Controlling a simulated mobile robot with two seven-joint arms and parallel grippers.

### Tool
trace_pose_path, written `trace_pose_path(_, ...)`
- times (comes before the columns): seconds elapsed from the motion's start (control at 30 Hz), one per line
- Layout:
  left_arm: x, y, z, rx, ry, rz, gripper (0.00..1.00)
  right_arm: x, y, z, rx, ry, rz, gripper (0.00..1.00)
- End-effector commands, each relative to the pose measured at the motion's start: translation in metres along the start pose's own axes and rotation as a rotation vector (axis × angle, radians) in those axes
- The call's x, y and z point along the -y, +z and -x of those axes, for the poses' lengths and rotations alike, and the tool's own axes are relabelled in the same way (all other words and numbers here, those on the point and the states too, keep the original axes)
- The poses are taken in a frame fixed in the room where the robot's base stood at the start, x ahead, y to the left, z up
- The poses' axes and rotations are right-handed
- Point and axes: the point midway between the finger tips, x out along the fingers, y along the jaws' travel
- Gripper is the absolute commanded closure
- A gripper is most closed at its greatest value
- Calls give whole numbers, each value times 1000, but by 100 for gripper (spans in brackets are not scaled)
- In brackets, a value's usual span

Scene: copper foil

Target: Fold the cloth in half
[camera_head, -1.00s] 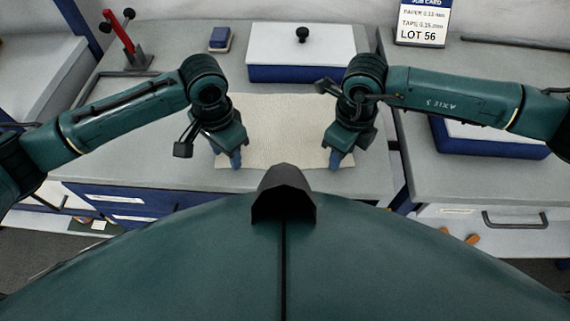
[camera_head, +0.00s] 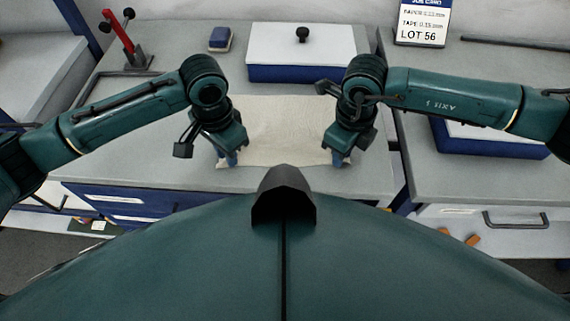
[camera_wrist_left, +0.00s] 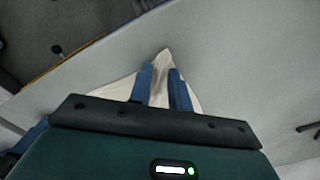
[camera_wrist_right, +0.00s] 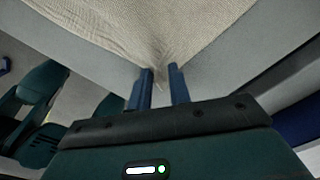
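The beige cloth (camera_head: 280,130) lies on the grey worktop between my two arms, in the middle of the head view. My left gripper (camera_head: 230,159) is at its front left corner. In the left wrist view the cloth (camera_wrist_left: 161,66) shows as a pointed corner between the two blue fingers (camera_wrist_left: 161,84). My right gripper (camera_head: 339,158) is at the front right corner. In the right wrist view the cloth (camera_wrist_right: 150,30) gathers in creases to a point between the fingers (camera_wrist_right: 160,85). Both grippers look shut on the cloth. My arms hide parts of its sides.
A white-topped blue box (camera_head: 302,55) with a black knob stands behind the cloth. A small blue block (camera_head: 220,39) and a red-handled tool (camera_head: 125,42) are at the back left. A job card (camera_head: 423,22) stands at the back right. The worktop's front edge is close to the grippers.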

Motion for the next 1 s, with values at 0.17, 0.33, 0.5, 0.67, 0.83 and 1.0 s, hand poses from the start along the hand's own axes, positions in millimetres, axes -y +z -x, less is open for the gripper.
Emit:
trace_pose_path(0.17,0,1,-1,2,0,0,89,0,-1,-1,-4,0,0,89)
trace_pose_path(0.33,0,1,-1,2,0,0,96,0,-1,-2,-4,0,-1,96)
trace_pose_path(0.5,0,1,-1,3,-1,1,100,0,-1,-2,-4,0,-1,100)
trace_pose_path(0.67,0,1,-1,3,-1,1,100,0,-1,-2,-5,0,-1,100)
trace_pose_path(0.83,0,1,-1,3,-1,1,100,0,-2,-2,-5,0,-1,100)
trace_pose_path(1.0,1,1,-1,3,-1,1,100,0,-2,-2,-6,0,-1,100)
